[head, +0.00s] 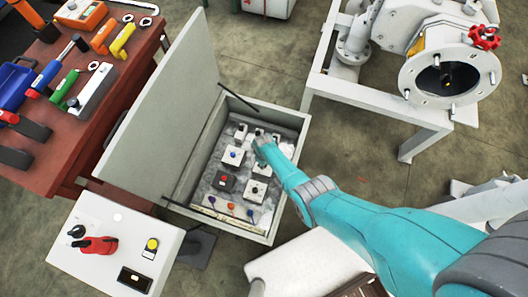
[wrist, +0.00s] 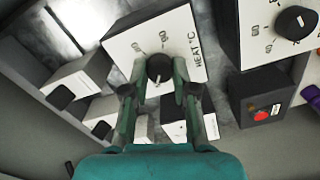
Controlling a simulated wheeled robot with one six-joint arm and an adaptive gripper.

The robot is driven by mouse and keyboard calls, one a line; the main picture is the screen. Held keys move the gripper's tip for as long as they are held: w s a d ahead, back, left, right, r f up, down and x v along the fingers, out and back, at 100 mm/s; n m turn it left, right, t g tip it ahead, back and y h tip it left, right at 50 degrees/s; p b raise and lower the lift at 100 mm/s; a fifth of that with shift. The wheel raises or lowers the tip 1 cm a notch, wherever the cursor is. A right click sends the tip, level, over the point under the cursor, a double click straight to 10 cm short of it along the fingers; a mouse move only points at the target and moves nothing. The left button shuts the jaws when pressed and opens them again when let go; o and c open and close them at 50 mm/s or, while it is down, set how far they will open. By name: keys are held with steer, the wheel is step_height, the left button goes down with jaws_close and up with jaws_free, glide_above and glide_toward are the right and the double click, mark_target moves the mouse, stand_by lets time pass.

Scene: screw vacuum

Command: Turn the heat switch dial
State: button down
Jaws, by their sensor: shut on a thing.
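The heat switch dial is a round black knob (wrist: 159,69) on a white box (wrist: 188,38) marked "HEAT °C" in the wrist view. My gripper (wrist: 160,85) has its two fingers on either side of the knob and is shut on it. In the head view my teal arm reaches into an open grey cabinet (head: 276,237), and my gripper (head: 262,143) is at the upper right of the panel inside. There the arm and gripper hide the heat dial.
Another white dial box (wrist: 260,45) and a dark box with a red button (wrist: 265,113) are close beside the heat box. The cabinet's lid (head: 165,100) stands open at left.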

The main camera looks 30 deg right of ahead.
steer(key=m, duration=1)
steer(key=shift+m, duration=0.3)
stand_by(0.5)
steer(key=c, duration=0.9)
jaws_free()
steer(key=shift+r, duration=5.95)
